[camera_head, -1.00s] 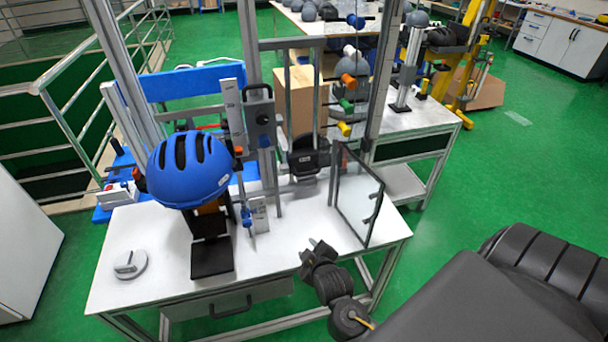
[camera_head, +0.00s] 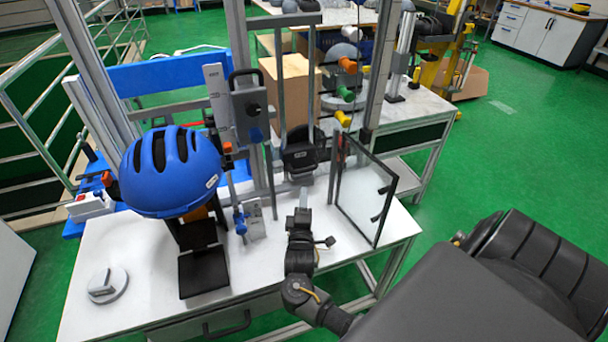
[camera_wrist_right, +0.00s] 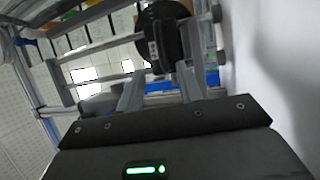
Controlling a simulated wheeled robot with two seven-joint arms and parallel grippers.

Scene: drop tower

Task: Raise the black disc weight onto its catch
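The black disc weight (camera_head: 300,158) hangs low between the upright rails of the drop tower, a little above the white table. It also shows in the right wrist view (camera_wrist_right: 166,32), just beyond my fingers. My right gripper (camera_head: 304,197) is in front of and below the disc weight in the head view. In the right wrist view its two grey fingers (camera_wrist_right: 160,92) stand apart with nothing clearly between them. Whether a fingertip touches the disc cannot be told. A grey box with a black handle (camera_head: 250,108) sits higher on the tower; I cannot tell whether it is the catch. My left gripper is out of view.
A blue helmet (camera_head: 172,172) sits on a black stand left of the tower. A clear framed panel (camera_head: 364,190) stands open to the right of my right gripper. A grey round piece (camera_head: 108,285) lies at the table's front left.

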